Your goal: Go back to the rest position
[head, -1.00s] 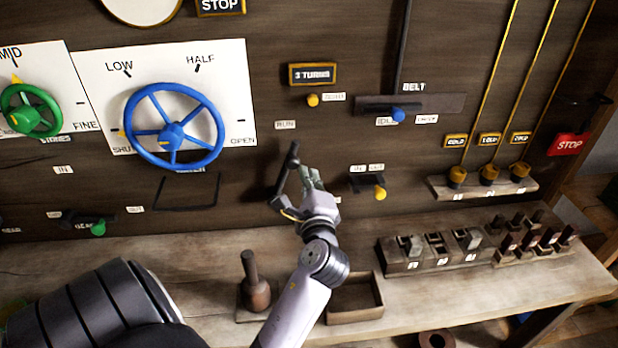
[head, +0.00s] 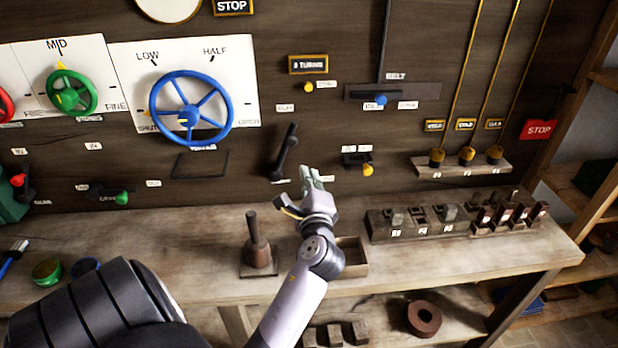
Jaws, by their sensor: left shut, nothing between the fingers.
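My left gripper (head: 309,184) is in front of the panel, above the bench and the open wooden box. It is shut and empty, with its fingers pointing up toward the panel. A black crank lever (head: 285,152) on the panel is just up and left of the fingers, and a gap shows between them. My right gripper is not in the view.
The bench (head: 400,283) runs below the panel. A wooden-handled stamp (head: 257,250) stands left of my wrist and an open box (head: 352,262) sits right of it. A block rack (head: 400,232) is further right. A blue handwheel (head: 212,128) and a yellow-knobbed lever (head: 367,169) project from the panel.

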